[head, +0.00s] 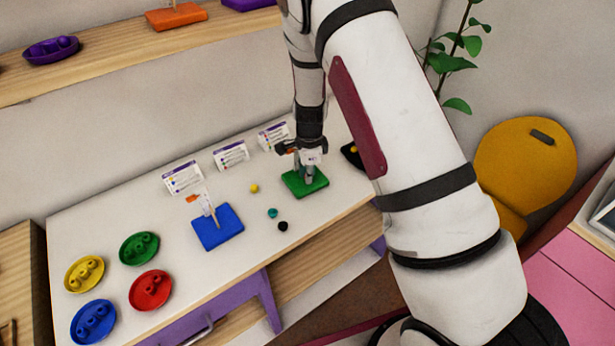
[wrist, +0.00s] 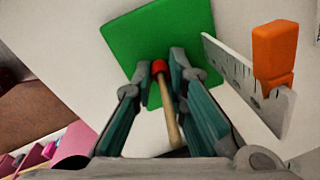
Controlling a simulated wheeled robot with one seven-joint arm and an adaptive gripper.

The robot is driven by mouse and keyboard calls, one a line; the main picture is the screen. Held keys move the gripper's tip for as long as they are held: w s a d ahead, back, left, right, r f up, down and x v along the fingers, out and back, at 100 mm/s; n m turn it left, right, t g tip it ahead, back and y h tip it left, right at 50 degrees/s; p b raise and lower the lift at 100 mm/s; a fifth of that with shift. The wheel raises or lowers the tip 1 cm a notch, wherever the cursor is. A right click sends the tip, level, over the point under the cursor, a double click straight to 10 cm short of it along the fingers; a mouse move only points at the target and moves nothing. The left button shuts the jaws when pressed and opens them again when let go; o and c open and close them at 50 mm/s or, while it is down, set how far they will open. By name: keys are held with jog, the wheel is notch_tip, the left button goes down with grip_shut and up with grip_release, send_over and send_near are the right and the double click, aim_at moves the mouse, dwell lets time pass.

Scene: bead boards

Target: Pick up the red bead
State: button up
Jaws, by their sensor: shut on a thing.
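The red bead (wrist: 159,67) shows in the wrist view between my fingertips, at the far end of a wooden peg (wrist: 170,115) over the green board (wrist: 190,30). The peg runs back between my fingers towards the camera, and the bead appears to be around it, low down. My gripper (wrist: 164,64) is shut on the bead. In the head view my gripper (head: 309,170) is pointed down over the green board (head: 292,183); the bead is hidden there by the fingers.
A blue board (head: 220,232) with a peg stands to the left. Loose yellow (head: 254,188), teal (head: 272,213) and black (head: 283,226) beads lie between the boards. Several coloured dishes fill the table's left end. A white card with an orange piece (wrist: 274,50) stands close right of my fingers.

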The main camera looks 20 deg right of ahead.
notch_tip(320, 180, up, 9)
jog(key=shift+r+b, duration=0.2)
jog(key=shift+b, duration=0.4)
jog(key=shift+r, duration=0.35)
jog(key=shift+r, duration=0.15)
jog(key=shift+r+p, duration=0.35)
jog(key=shift+r, duration=0.2)
